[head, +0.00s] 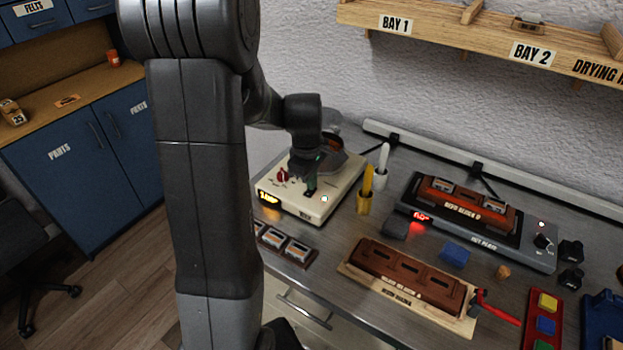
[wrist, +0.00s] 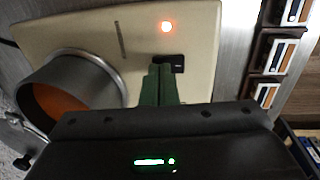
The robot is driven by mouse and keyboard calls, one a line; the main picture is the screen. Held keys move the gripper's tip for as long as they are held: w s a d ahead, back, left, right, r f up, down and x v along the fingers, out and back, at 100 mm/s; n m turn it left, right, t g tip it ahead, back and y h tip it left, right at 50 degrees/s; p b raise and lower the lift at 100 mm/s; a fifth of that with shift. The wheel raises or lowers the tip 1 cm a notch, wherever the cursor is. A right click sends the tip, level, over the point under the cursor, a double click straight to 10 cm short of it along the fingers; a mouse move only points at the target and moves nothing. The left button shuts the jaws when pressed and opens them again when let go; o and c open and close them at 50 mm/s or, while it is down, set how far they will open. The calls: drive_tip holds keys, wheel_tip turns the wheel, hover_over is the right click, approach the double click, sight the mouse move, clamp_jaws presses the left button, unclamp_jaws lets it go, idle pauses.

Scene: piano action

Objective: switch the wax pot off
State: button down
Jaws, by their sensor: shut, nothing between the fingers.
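The wax pot (head: 293,207) is a cream box on the bench with a metal pot of orange wax (head: 333,141), a red knob (head: 282,175) and a lit amber display (head: 268,197). In the wrist view its cream top (wrist: 80,30) carries the metal pot (wrist: 85,85), a glowing orange lamp (wrist: 166,27) and a black switch (wrist: 177,63). The lamp looks bright white in the head view (head: 324,199). My gripper (head: 310,190) is shut and empty, its green fingertips (wrist: 160,70) at the switch and partly covering it. I cannot tell whether they touch it.
A yellow stick in a holder (head: 364,191) and a white one (head: 382,165) stand right of the wax pot. A hot plate (head: 490,240) with a brown block is further right. A wooden shelf (head: 480,30) overhangs the back. Small framed parts (head: 285,243) lie in front.

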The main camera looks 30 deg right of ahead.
drive_tip(key=shift+f, duration=0.15)
drive_tip(key=shift+d+f+b, duration=0.1)
drive_tip(key=shift+f+b, duration=0.2)
drive_tip(key=shift+b, duration=0.05)
drive_tip(key=shift+s, duration=0.1)
drive_tip(key=shift+s+a+f, duration=0.1)
drive_tip(key=shift+a, duration=0.15)
drive_tip(key=shift+s+a+f, duration=0.15)
drive_tip(key=shift+s+a, duration=0.1)
drive_tip(key=shift+a, duration=0.05)
drive_tip(key=shift+s+a, duration=0.1)
drive_tip(key=shift+a, duration=0.2)
drive_tip(key=shift+r, duration=0.2)
